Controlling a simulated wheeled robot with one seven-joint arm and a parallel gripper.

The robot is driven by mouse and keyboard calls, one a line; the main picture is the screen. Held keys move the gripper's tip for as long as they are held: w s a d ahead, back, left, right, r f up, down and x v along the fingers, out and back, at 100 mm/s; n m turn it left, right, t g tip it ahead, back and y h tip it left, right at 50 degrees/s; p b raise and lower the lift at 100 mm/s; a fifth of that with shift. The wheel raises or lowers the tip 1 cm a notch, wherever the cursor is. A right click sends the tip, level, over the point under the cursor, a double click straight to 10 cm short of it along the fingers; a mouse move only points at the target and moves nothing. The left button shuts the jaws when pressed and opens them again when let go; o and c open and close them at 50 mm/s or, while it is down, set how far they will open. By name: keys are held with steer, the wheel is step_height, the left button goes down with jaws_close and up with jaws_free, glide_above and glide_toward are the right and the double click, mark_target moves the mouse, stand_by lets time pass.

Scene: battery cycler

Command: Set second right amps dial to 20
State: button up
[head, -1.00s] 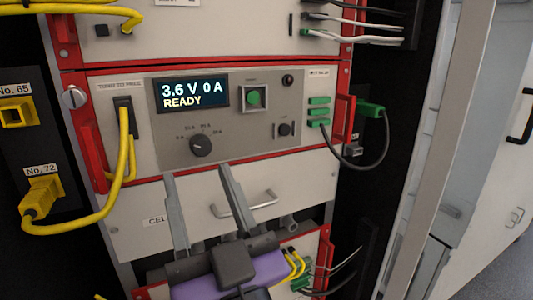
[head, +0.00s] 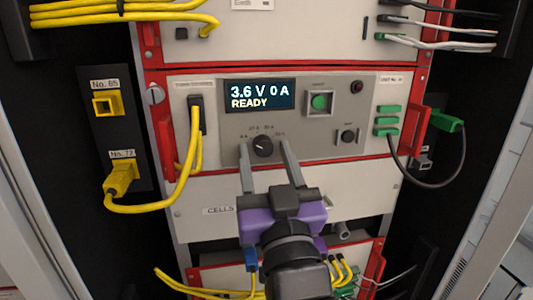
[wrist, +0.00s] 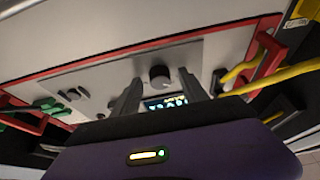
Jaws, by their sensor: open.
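The amps dial (head: 262,147) is a round black knob with a light pointer mark, on the grey panel below the display. Small scale labels curve above it. The display (head: 259,96) reads "3.6 V 0 A READY". My gripper (head: 266,150) is open, with one grey finger on each side of the dial in the head view; whether either finger touches it I cannot tell. In the wrist view the dial (wrist: 160,76) shows between and beyond the tips of the open fingers (wrist: 160,82).
A yellow cable (head: 187,168) loops on the left. Green plugs (head: 386,121) and red handles (head: 416,130) stand out at the right. The drawer front below is largely behind my gripper.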

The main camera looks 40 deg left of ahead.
jaws_close()
